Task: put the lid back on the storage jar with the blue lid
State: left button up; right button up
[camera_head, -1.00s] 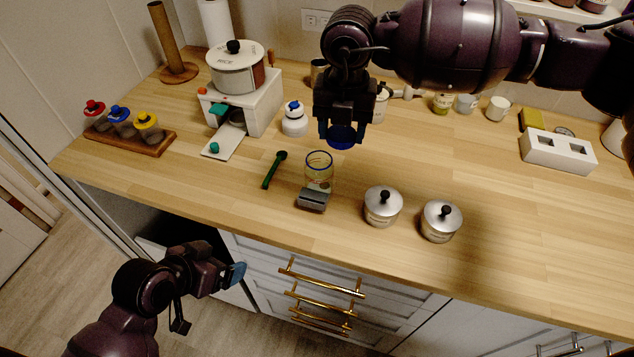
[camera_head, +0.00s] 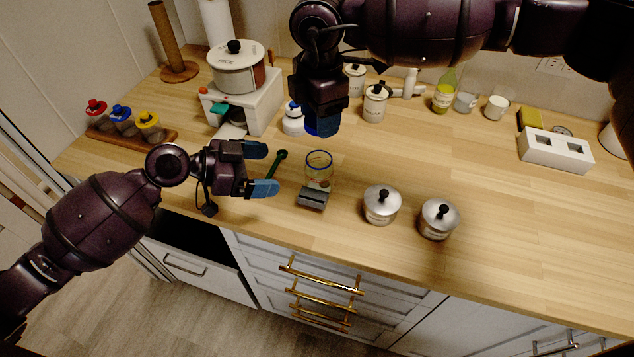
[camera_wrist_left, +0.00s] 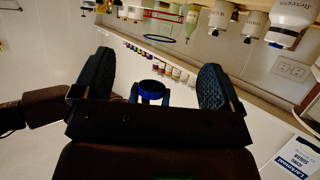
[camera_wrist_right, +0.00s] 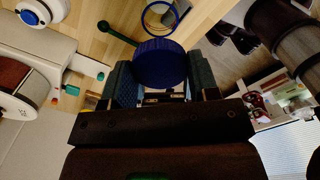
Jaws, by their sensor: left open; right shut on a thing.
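The storage jar (camera_head: 319,172) is clear glass with a blue rim and stands open and upright on the counter. Its blue ring also shows in the right wrist view (camera_wrist_right: 149,20) and the left wrist view (camera_wrist_left: 160,38). My right gripper (camera_head: 322,128) is shut on the blue lid (camera_wrist_right: 160,64), holding it in the air; in the head view the fingers mostly hide the lid. The lid is apart from the jar. My left gripper (camera_head: 262,170) is open and empty, its fingers pointing toward the jar from the left, with a gap between.
A green spoon (camera_head: 277,164) lies left of the jar, and a grey block (camera_head: 312,199) sits against its front. Two silver-lidded pots (camera_head: 381,206) stand to the right. The counter's right front is clear.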

aim_at(317, 167)
pick_arm(q)
jog(key=shift+w+r, duration=0.2)
jog(key=shift+w, duration=0.05)
jog(key=shift+d, duration=0.1)
jog(key=x, duration=1.1)
jog(key=shift+w+d+f, duration=0.1)
jog(key=shift+d+f, duration=0.15)
jog(key=shift+d, duration=0.1)
jog(key=shift+c, duration=0.3)
jog(key=c, duration=1.3)
pick_arm(e)
jog(key=shift+f, duration=2.5)
jog(key=shift+f, duration=0.9)
